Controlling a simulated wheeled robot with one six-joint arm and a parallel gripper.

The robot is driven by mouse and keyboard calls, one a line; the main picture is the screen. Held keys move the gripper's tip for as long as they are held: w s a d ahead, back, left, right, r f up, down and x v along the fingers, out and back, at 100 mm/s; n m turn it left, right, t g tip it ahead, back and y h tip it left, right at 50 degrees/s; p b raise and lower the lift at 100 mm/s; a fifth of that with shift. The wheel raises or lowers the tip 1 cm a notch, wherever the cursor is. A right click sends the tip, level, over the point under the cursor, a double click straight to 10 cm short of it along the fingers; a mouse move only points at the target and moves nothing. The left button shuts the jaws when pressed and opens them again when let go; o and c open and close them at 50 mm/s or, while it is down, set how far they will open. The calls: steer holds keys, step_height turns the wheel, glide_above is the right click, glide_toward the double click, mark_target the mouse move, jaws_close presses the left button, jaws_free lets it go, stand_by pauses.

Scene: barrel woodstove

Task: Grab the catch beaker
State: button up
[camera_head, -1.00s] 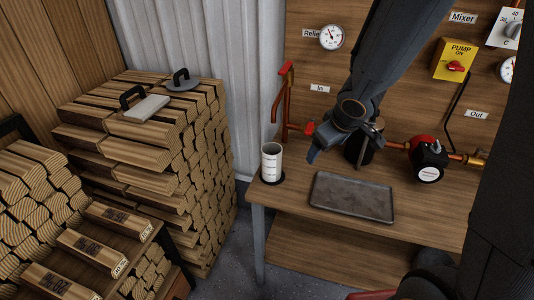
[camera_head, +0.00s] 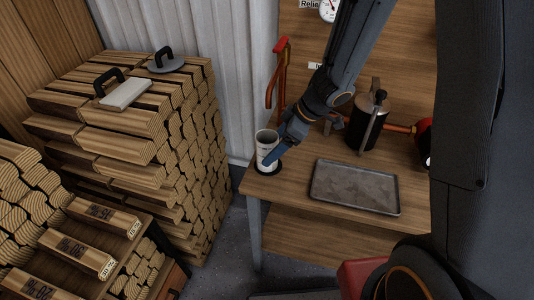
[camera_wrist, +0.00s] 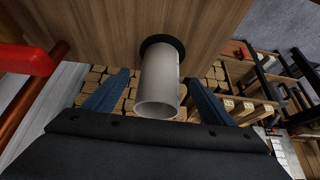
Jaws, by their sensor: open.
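The catch beaker (camera_head: 264,146) is a white cup with dark markings, upright on a round black pad (camera_head: 265,170) at the table's left corner. In the wrist view the beaker (camera_wrist: 158,85) lies between the two blue fingers of my gripper (camera_wrist: 155,95), with its open rim toward the camera. The fingers are spread, one on each side, with gaps to the beaker. In the head view my gripper (camera_head: 278,150) reaches the beaker from the right, and a finger covers part of its right side.
A grey tray (camera_head: 355,187) lies on the table right of the beaker. A dark metal pot (camera_head: 367,122) stands behind it. A red-handled copper pipe (camera_head: 276,85) rises behind the beaker. Stacked firewood (camera_head: 150,150) fills the left, beyond a gap of floor.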

steer(key=x, duration=0.5)
steer(key=shift+f+b, duration=0.15)
steer(key=shift+b, duration=0.2)
steer(key=shift+d, duration=0.1)
steer(key=c, duration=1.3)
steer(key=shift+o, duration=0.2)
